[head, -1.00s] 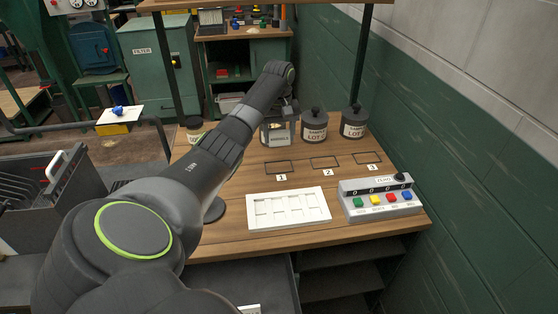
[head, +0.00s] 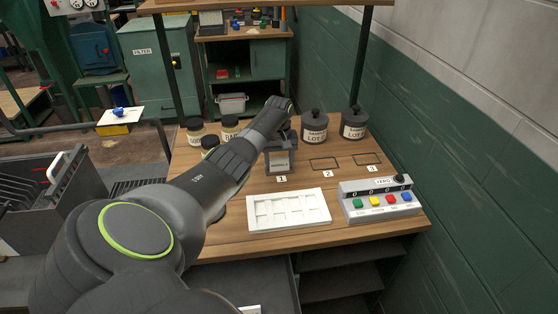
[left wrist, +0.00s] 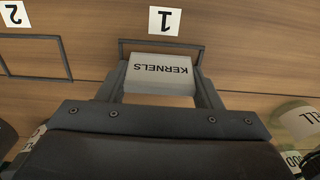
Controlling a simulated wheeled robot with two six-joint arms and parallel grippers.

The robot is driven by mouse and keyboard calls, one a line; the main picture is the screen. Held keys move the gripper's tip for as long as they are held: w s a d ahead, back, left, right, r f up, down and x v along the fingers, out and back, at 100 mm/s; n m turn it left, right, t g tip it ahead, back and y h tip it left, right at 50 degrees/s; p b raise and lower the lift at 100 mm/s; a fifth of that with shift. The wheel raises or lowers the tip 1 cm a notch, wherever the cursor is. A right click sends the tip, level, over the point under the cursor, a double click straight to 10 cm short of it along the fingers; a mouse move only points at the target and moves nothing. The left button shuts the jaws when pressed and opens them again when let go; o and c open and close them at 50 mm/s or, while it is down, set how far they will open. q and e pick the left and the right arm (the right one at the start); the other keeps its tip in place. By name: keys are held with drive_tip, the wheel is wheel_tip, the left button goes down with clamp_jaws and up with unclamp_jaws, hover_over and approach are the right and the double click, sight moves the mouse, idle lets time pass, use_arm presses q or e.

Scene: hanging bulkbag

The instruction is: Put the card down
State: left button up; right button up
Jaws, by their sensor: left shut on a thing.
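The card (left wrist: 160,74) is a pale block lettered KERNELS, upside down in the left wrist view. My left gripper (left wrist: 160,88) is shut on it, with a finger at each side. In the head view the gripper (head: 280,158) is low over the bench, just behind the number 1 label (head: 281,179). The card overlaps the dark outline of spot 1 (left wrist: 125,48); I cannot tell whether it touches the wood. The outlines of spot 2 (head: 323,163) and spot 3 (head: 367,158) are empty. My right gripper is not in view.
Two dark sample jars, one at the middle (head: 314,128) and one at the right (head: 354,124), stand behind the spots. Several lidded jars (head: 229,128) stand at the left. A white slotted tray (head: 288,209) and a button box (head: 380,198) are at the front of the wooden bench (head: 235,238).

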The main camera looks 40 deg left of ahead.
sight(279, 158)
use_arm(q)
drive_tip(key=o, duration=0.9)
drive_tip(key=shift+f, duration=0.1)
drive_tip(key=shift+o, duration=0.2)
wheel_tip(279, 158, up, 12)
drive_tip(key=b, duration=0.1)
drive_tip(key=shift+r, duration=0.2)
